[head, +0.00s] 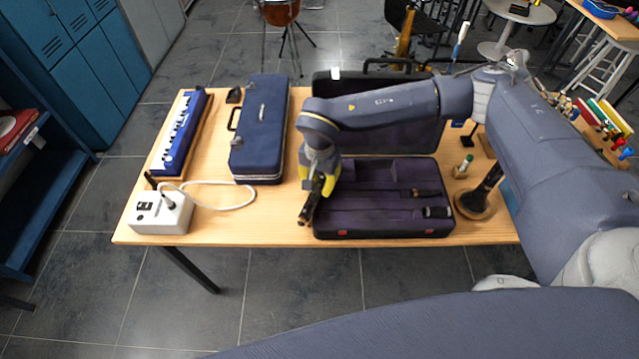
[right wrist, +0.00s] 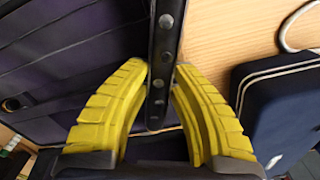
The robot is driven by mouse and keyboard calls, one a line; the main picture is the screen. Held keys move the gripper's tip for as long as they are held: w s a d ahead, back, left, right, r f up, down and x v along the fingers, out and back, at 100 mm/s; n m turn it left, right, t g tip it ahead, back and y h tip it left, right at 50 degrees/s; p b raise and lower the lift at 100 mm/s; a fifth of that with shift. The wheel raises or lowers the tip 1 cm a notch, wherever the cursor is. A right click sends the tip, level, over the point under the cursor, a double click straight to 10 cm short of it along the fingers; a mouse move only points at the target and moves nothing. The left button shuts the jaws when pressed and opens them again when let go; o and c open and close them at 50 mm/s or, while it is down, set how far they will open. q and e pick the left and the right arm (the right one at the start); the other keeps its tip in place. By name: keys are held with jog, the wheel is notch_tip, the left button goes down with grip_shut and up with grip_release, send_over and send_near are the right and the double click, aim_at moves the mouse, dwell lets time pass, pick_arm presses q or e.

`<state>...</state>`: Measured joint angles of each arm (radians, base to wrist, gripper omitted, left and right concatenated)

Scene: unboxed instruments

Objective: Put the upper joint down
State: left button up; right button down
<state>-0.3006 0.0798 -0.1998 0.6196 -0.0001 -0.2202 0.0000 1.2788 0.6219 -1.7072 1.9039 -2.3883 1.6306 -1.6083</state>
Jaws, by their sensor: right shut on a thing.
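The upper joint (head: 306,213) is a slim black tube, in the head view just left of the open instrument case (head: 385,233). In the right wrist view the upper joint (right wrist: 165,40) shows round silver spots along its side. My right gripper (head: 322,187) is shut on it, with a yellow finger pad on each side (right wrist: 162,80). The joint is over the strip of wood by the case's left edge; I cannot tell if it touches the table. The case has a purple lining and holds dark pieces on its right side (head: 437,212). My left gripper is not in view.
A closed blue case (head: 261,130), a blue melodica-like keyboard (head: 182,132) and a white box with a cable (head: 160,213) stand to the left. A round-based stand (head: 473,207) is right of the open case. Bare wooden tabletop (head: 260,220) lies at front left.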

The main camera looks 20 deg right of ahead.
aim_at(320, 184)
dwell(0.3)
jog(key=c, duration=1.2)
grip_release()
jog(key=shift+c, duration=0.2)
notch_tip(320, 184, up, 12)
